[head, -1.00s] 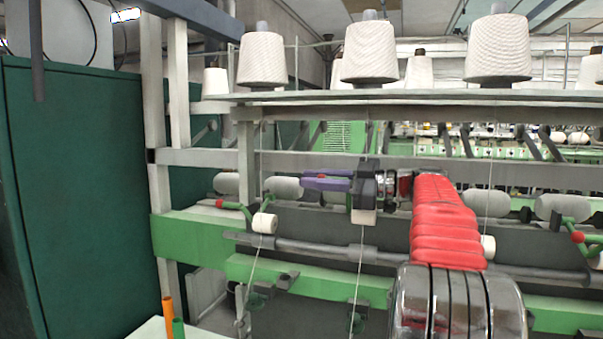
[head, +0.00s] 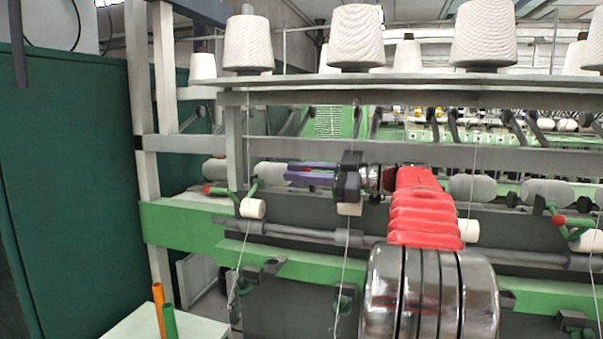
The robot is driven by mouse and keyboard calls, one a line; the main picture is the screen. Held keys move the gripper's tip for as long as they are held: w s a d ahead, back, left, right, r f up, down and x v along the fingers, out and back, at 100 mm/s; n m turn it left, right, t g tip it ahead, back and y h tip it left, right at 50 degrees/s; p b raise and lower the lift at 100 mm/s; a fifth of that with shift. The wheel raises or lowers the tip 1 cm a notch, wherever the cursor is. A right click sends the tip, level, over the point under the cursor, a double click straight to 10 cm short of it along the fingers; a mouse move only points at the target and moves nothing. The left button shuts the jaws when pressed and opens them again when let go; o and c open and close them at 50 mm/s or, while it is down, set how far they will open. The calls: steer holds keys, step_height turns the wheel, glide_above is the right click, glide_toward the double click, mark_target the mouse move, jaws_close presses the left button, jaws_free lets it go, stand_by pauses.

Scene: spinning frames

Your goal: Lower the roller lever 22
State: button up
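My gripper (head: 300,175) has purple fingers pointing left, in the middle of the head view. They are seen from the side, so I cannot tell whether they are open or shut. A green roller lever (head: 226,193) with a red knob (head: 207,189) is left of the fingertips, apart from them in the picture. A white roller (head: 253,208) is at its lower end. A second green lever (head: 570,228) with a red knob (head: 558,220) is at the far right. No number 22 is legible. My arm hides part of the machine between the two levers.
A shelf (head: 400,82) with several white yarn cones (head: 355,38) runs above. A grey rod (head: 290,231) and green rail (head: 180,225) run below the levers. A green cabinet (head: 75,190) stands left. Orange (head: 158,308) and green (head: 169,322) tubes stand lower left. Thin threads hang down past my gripper.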

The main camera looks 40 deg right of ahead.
steer(key=o, duration=0.3)
steer(key=shift+s, duration=0.15)
steer(key=v, duration=1.3)
steer(key=shift+s, duration=0.25)
steer(key=shift+d, duration=0.1)
